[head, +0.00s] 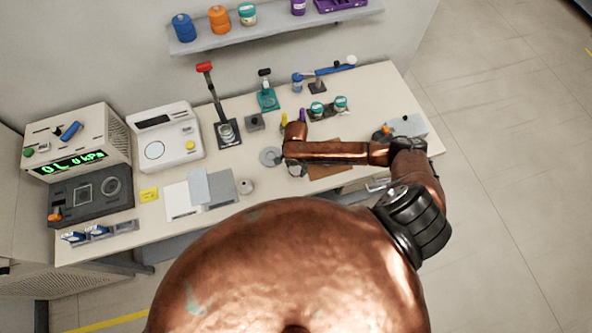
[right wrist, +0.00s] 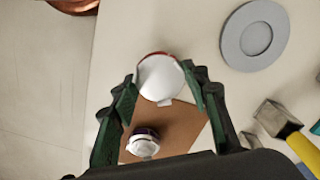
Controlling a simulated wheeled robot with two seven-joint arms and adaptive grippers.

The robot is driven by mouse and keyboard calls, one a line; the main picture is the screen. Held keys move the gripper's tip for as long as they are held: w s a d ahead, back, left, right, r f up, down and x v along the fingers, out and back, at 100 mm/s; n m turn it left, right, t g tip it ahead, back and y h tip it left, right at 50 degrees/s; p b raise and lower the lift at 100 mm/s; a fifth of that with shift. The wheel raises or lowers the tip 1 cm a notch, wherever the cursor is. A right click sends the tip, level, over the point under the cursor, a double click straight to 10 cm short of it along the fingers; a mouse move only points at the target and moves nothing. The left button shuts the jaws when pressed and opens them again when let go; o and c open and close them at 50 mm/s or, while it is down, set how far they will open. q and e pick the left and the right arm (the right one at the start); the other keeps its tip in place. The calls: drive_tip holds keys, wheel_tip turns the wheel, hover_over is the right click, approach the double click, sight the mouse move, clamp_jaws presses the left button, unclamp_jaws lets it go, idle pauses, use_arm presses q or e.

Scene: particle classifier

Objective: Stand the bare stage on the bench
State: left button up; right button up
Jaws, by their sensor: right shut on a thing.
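A white, round-faced piece (right wrist: 160,78) with a dark red edge, seemingly the bare stage, sits between the fingertips of my right gripper (right wrist: 160,88). The gripper is shut on it, above the bench top. Its lower end is hard to make out. In the head view my right gripper (head: 295,168) is mostly hidden under my copper arm, over the left edge of the brown mat. The pale bench (head: 235,170) runs below it. My left gripper is not in view.
A silver round part (right wrist: 145,144) stands on the brown mat (right wrist: 190,128). A grey ring-shaped disc (right wrist: 230,38) lies nearby on the bench, and a yellow-handled tool (right wrist: 300,147) is at the right. White and grey sheets (head: 181,199) lie farther left. Bare bench shows around the disc.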

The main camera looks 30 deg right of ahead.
sight(296, 169)
drive_tip(key=shift+f, duration=1.4)
drive_tip(key=shift+f, duration=0.1)
drive_tip(key=o, duration=1.3)
wheel_tip(296, 169, up, 12)
drive_tip(key=shift+r, duration=0.15)
drive_tip(key=shift+a, duration=0.1)
